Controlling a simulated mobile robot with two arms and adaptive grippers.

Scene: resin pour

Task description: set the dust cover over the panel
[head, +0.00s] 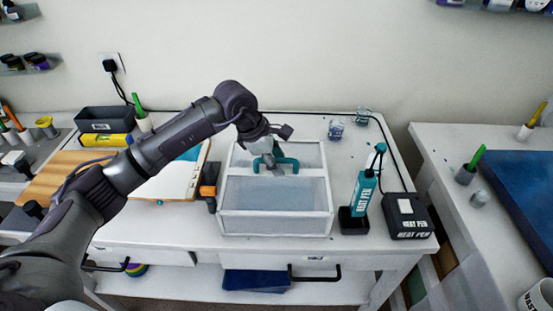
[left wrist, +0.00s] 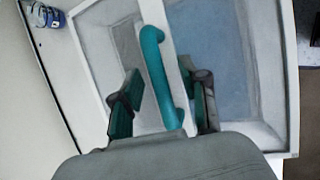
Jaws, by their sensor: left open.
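The dust cover (head: 275,206) is a clear box with a white frame, standing on the white table in the head view. Its teal handle (head: 290,165) sits on a white bar across the top; in the left wrist view the handle (left wrist: 153,62) runs between my fingers. My left gripper (head: 268,160) is open, with one finger on each side of the handle in the left wrist view (left wrist: 165,102). I cannot tell whether the fingers touch it. The panel is not clearly identifiable; a bluish surface shows through the cover. My right gripper is not in view.
A heat pen (head: 367,184) in its stand and its black control box (head: 407,216) are right of the cover. Small jars (head: 336,129) stand behind. An orange and black tool (head: 209,184) and an open book-like board (head: 170,182) are to the left.

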